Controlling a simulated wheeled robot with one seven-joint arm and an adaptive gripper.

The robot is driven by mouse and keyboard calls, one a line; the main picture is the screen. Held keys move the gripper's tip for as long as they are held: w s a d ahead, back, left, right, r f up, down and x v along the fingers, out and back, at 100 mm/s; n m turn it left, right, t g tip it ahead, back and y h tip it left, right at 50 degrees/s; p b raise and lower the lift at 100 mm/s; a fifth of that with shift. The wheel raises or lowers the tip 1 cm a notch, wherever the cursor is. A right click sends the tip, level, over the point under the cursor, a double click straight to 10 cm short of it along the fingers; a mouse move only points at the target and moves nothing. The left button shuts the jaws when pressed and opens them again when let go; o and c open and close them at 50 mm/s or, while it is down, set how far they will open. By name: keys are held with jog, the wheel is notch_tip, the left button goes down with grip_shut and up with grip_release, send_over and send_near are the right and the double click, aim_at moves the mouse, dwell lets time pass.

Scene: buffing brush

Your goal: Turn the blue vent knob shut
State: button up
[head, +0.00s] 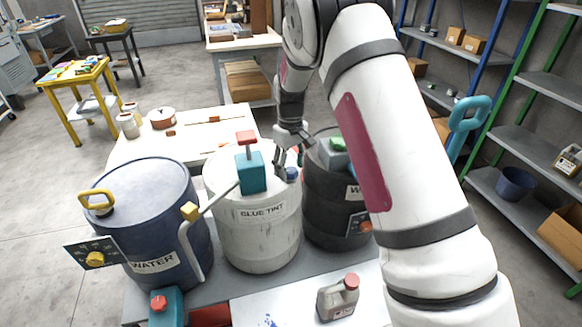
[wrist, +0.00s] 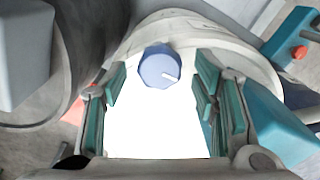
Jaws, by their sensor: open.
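The blue vent knob (wrist: 159,66) shows in the wrist view on top of the white drum, with a white pointer mark toward the lower right. In the head view my gripper (head: 288,160) points down just above the knob. I cannot tell whether a finger touches it.
A teal block with a red handle (head: 251,172) stands on the same drum, left of my gripper. A blue "WATER" drum (head: 150,220) is at left and a dark drum (head: 330,200) at right. A grey jug (head: 338,298) stands in front.

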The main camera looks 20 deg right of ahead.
jog(key=shift+f, duration=0.45)
jog(key=c, duration=1.2)
jog(key=shift+o, duration=0.2)
